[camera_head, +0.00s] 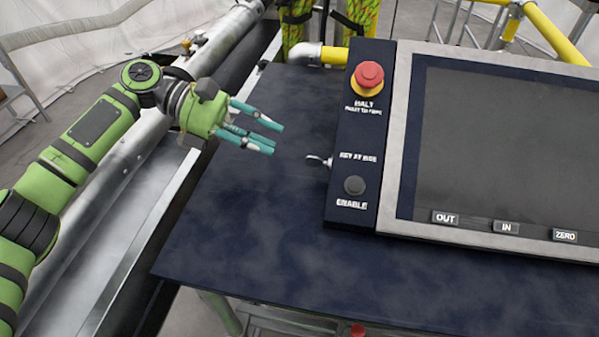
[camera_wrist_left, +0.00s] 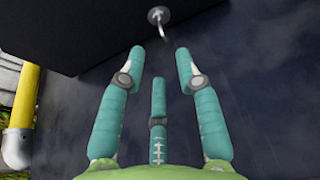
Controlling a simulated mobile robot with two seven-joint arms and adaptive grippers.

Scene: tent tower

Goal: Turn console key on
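The console key (camera_head: 318,161) is a small silver piece sticking out of the left side of the dark console panel (camera_head: 345,215), beside a "KEY AT SIDE" label. In the left wrist view the key (camera_wrist_left: 158,20) shows a round base and a bent shank, at the top middle. My left gripper (camera_head: 273,140) has teal fingers, spread apart and empty. It is to the left of the key in the head view, pointing toward it with a gap between. In the left wrist view the key lies beyond the open fingertips (camera_wrist_left: 160,62). My right gripper is out of view.
A red stop button (camera_head: 369,75) on a yellow base and a round dark ENABLE button (camera_head: 354,185) are on the panel. A large dark screen (camera_head: 500,140) is to the right. The dark tabletop (camera_head: 240,235) is clear. A yellow pipe (camera_wrist_left: 25,100) stands left in the wrist view.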

